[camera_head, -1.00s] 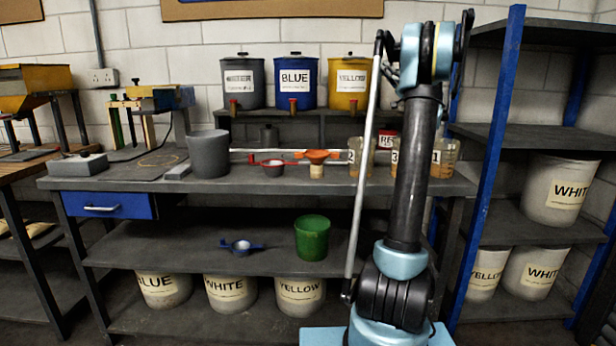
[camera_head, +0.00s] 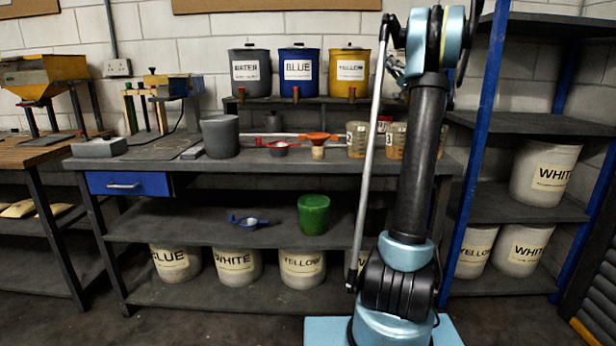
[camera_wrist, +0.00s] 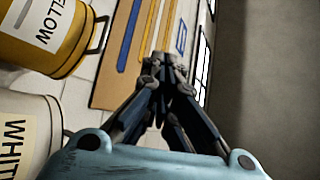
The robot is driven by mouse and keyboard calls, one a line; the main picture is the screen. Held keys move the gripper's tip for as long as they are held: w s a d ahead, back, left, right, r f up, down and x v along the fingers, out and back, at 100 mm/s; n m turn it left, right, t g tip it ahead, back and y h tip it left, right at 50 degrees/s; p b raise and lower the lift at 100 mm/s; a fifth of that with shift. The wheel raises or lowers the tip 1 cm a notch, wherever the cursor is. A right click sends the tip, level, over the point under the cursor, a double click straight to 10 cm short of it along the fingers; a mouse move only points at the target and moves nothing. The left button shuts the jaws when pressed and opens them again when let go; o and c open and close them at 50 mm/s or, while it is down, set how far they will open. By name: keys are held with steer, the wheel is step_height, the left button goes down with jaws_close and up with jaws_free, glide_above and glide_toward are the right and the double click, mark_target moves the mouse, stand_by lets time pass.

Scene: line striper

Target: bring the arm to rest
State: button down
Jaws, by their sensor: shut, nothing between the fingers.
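My arm stands upright at the right of the head view, in front of the workbench (camera_head: 390,180). My gripper (camera_wrist: 165,58) shows only in the wrist view, where its fingers meet at the tips with nothing between them. It points towards a brown wall board and is apart from everything. In the head view the gripper itself is hidden or out of frame.
The wrist view shows a yellow bucket (camera_wrist: 50,30) and a white-labelled bucket (camera_wrist: 22,125) at the left. A blue-posted shelf rack (camera_head: 482,140) stands close to my arm's right. The bench holds a grey container (camera_head: 220,137) and an orange funnel (camera_head: 318,138). Floor at front left is free.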

steer(key=s+a+f+g+h, duration=0.35)
steer(key=s+a+f, duration=0.25)
steer(key=s+a, duration=0.3)
steer(key=s+a+f+g+h, duration=0.2)
steer(key=s+a+f+g, duration=0.2)
steer(key=s+a+f, duration=0.5)
steer(key=s+a+f+g+h, duration=0.2)
steer(key=s+a+f+h, duration=0.1)
steer(key=s+f, duration=0.4)
steer(key=s+a+f+g+h, duration=0.1)
steer(key=s+a+f+h, duration=0.15)
steer(key=s+f, duration=0.4)
steer(key=s+d+f+g+h, duration=0.1)
steer(key=s+d+f+h, duration=0.3)
steer(key=s+f, duration=0.6)
steer(key=s+d+f+m+g+h, duration=0.1)
steer(key=s+d+f+h, duration=0.4)
steer(key=s+f, duration=0.6)
steer(key=d, duration=0.2)
steer(key=shift+d+f, duration=0.25)
steer(key=shift+d, duration=0.15)
steer(key=shift+w+f, duration=0.2)
steer(key=shift+w, duration=0.25)
